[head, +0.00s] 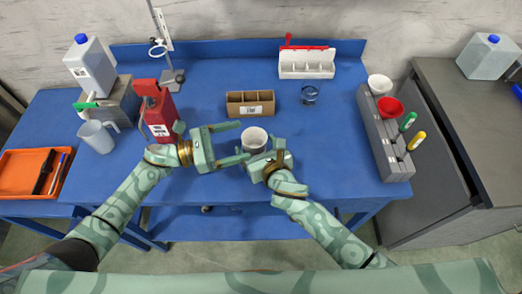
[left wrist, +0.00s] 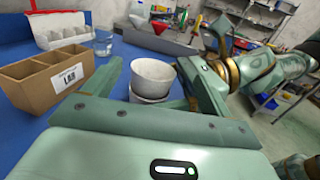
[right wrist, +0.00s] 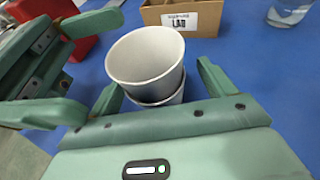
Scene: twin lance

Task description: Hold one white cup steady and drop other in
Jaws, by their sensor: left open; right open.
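Two white cups are nested in the middle of the blue table. The upper white cup (head: 254,137) sits in the lower one, slightly tilted in the right wrist view (right wrist: 146,55). The lower white cup shows as a band beneath it in the left wrist view (left wrist: 150,99) and the right wrist view (right wrist: 167,99). My left gripper (head: 243,142) is open, its fingers to either side of the cups. My right gripper (head: 263,148) is open at the cups' near side, fingers spread around them. Contact with either cup cannot be told.
A cardboard box (head: 250,112) labelled LAB stands just behind the cups, with a glass (head: 309,94) to its right.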

